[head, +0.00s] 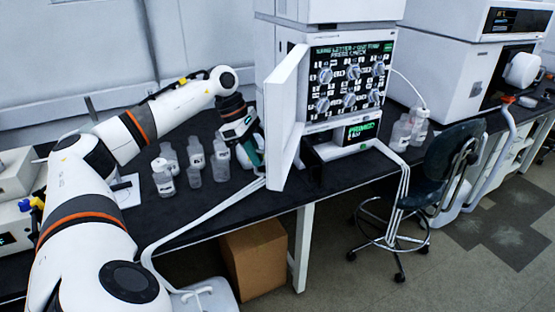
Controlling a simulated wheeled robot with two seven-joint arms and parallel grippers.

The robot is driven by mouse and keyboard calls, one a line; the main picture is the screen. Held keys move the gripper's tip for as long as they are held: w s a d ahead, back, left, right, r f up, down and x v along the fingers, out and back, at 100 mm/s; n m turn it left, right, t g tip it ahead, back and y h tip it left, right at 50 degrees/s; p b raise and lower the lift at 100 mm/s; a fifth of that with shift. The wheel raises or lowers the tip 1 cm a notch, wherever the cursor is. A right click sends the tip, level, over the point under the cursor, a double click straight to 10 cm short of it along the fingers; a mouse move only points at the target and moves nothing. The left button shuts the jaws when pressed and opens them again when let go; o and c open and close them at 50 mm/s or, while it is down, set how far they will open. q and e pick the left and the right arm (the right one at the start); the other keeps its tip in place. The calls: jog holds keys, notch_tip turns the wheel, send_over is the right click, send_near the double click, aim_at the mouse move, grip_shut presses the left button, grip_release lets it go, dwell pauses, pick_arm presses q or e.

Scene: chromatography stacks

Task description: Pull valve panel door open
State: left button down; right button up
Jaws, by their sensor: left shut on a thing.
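The valve panel door (287,115) is a white slab standing swung out from the left side of the white instrument stack. It is open and seen nearly edge-on. Behind it the dark valve panel (347,80) with several round knobs is exposed. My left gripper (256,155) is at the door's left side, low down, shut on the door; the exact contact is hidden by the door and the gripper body. My right gripper is not in view.
Several clear bottles (194,153) stand on the black bench left of the door. More bottles (401,133) stand right of the stack. A dark stool (452,158) is in front of the bench at the right. A cardboard box (256,258) sits under the bench.

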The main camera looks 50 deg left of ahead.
pick_arm(q)
jog(key=shift+s+a+r, duration=0.1)
jog(key=shift+s+a, duration=0.15)
jog(key=shift+a, duration=0.45)
jog(key=shift+s+a+f, duration=0.1)
jog(key=shift+s+a, duration=0.1)
jog(key=shift+a, duration=0.5)
jog(key=shift+s+a+r, duration=0.1)
jog(key=shift+s+a, duration=0.15)
jog(key=shift+a, duration=0.45)
jog(key=c, duration=1.5)
grip_release()
jog(key=p+v, duration=0.1)
jog(key=v, duration=1.1)
jog(key=shift+d+p, duration=0.1)
jog(key=shift+p, duration=0.2)
